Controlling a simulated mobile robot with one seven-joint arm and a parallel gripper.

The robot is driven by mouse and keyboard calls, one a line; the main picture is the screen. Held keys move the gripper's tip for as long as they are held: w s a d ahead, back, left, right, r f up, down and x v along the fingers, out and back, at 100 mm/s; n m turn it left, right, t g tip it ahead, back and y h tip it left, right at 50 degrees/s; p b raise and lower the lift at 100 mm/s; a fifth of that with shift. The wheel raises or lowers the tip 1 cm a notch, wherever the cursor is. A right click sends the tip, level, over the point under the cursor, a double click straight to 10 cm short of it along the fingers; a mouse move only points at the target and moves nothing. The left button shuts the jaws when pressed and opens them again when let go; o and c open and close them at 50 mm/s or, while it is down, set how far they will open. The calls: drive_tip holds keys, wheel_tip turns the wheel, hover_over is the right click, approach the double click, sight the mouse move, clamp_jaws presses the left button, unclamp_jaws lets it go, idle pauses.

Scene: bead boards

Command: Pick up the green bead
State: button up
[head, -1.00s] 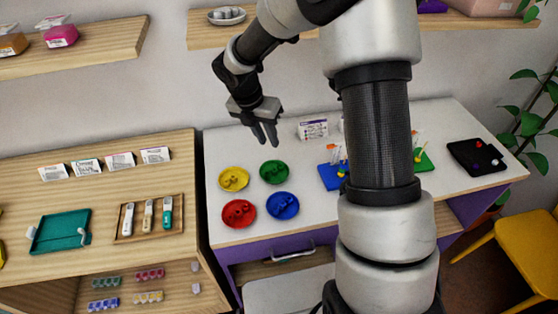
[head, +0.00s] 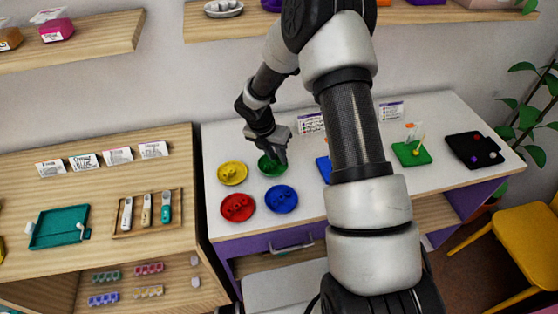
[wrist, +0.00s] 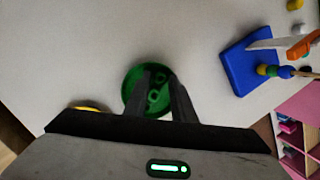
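Small green beads (wrist: 155,97) lie in a round green dish (wrist: 128,92), the dish at the back right of four coloured dishes. In the head view the green dish (head: 264,168) is partly hidden by my gripper (head: 281,156), which points down over it. In the wrist view my gripper (wrist: 161,80) is open, its two dark fingers apart, with green beads showing between them. Nothing is seen held. I cannot tell how far the fingertips are above the beads.
A yellow dish (head: 232,173) stands to the left, a red dish (head: 237,207) and a blue dish (head: 281,199) in front. A blue board (wrist: 246,66) with beads on a peg is to the right. A green board (head: 411,153) and a black tray (head: 473,150) stand farther right.

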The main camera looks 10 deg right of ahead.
drive_tip(key=shift+s+f, duration=0.1)
drive_tip(key=shift+f, duration=0.15)
drive_tip(key=shift+c, duration=0.2)
clamp_jaws()
drive_tip(key=shift+s, duration=0.1)
